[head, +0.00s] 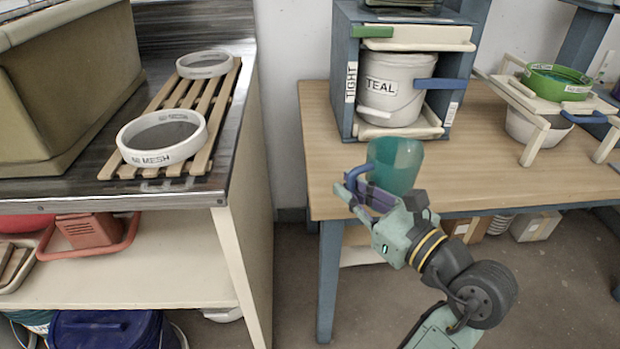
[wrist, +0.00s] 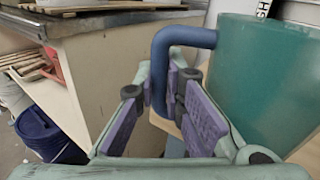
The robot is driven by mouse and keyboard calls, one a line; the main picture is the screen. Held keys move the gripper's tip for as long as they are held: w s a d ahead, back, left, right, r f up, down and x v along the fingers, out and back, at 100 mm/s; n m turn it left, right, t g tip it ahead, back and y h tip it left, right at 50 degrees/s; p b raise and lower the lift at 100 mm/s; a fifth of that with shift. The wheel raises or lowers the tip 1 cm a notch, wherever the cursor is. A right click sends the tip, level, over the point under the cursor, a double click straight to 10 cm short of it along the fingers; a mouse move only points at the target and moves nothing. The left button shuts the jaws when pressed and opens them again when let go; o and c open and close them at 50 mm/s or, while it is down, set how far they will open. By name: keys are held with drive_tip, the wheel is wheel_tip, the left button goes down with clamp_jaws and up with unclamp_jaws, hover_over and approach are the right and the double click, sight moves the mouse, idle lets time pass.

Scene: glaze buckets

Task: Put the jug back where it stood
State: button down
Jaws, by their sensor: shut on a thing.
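The jug (head: 396,168) is a teal, see-through vessel with a blue handle. In the head view it is upright at the front left part of the wooden table, in front of the blue cabinet; I cannot tell whether its base touches the table. My gripper (head: 364,196) is shut on the jug's handle. In the wrist view the jug (wrist: 265,80) fills the right side, and its blue handle (wrist: 160,75) runs down between the purple finger pads of my gripper (wrist: 165,112). The lower end of the handle is partly hidden by the pads.
A blue cabinet (head: 348,22) labelled TIGHT holds a white TEAL bucket (head: 395,92) behind the jug. A cream stand with a green sieve (head: 553,80) is at right. Two white sieves (head: 163,138) lie on a slatted rack on the left counter. The wooden table (head: 470,165) is bare right of the jug.

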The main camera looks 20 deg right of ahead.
drive_tip(key=w+a+f+p, duration=0.1)
drive_tip(key=w+a+f, duration=0.1)
drive_tip(key=w, duration=0.5)
drive_tip(key=w+a+f+p, duration=0.1)
drive_tip(key=w+f+p, duration=0.1)
drive_tip(key=w, duration=0.6)
drive_tip(key=shift+w+a+f+p, duration=0.2)
drive_tip(key=shift+a+f+p, duration=0.1)
drive_tip(key=shift+a+f, duration=0.15)
drive_tip(key=shift+f, duration=0.15)
drive_tip(key=shift+f, duration=0.15)
drive_tip(key=c, duration=1.7)
unclamp_jaws()
